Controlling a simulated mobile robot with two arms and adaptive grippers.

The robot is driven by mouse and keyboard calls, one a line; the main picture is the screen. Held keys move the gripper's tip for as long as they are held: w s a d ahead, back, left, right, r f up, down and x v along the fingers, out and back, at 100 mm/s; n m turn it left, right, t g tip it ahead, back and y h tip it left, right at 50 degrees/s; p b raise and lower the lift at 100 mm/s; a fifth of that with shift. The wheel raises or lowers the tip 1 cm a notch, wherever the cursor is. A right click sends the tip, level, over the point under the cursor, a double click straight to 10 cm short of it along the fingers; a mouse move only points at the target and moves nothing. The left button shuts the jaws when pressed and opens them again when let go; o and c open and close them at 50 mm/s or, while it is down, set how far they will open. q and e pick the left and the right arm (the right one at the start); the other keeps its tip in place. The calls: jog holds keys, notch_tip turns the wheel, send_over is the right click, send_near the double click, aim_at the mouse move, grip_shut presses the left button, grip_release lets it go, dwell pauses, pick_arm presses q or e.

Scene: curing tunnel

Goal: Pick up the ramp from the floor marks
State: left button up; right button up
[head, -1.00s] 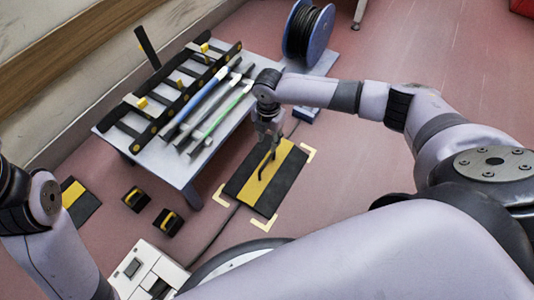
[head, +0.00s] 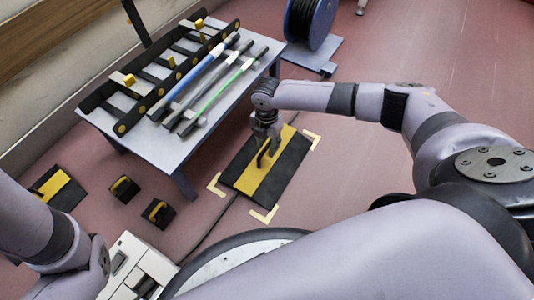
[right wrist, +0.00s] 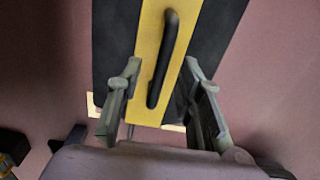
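The ramp (head: 283,172) is a flat black plate with a yellow stripe and a black bar handle. It lies on the floor between pale yellow corner marks (head: 264,215). My right gripper (head: 267,141) is above the ramp at the handle. In the right wrist view the right gripper (right wrist: 163,72) is open. Its fingers are on either side of the handle (right wrist: 163,58), with a gap on both sides. The ramp (right wrist: 211,38) runs out of the top of that view. My left arm shows at the lower left, but its gripper is out of view.
A low table (head: 204,137) holding a black rack and several rods stands left of the ramp. A cable reel (head: 308,22) is behind it. Black-yellow blocks (head: 158,213) and a plate (head: 57,187) lie at left. A dark cable runs near the ramp. Floor at right is clear.

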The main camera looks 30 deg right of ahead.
notch_tip(320, 180, down, 2)
jog(key=shift+b, duration=0.4)
jog(key=shift+c, duration=0.5)
grip_shut()
jog(key=shift+w+r, duration=0.1)
jog(key=shift+r, duration=0.05)
dwell(0.3)
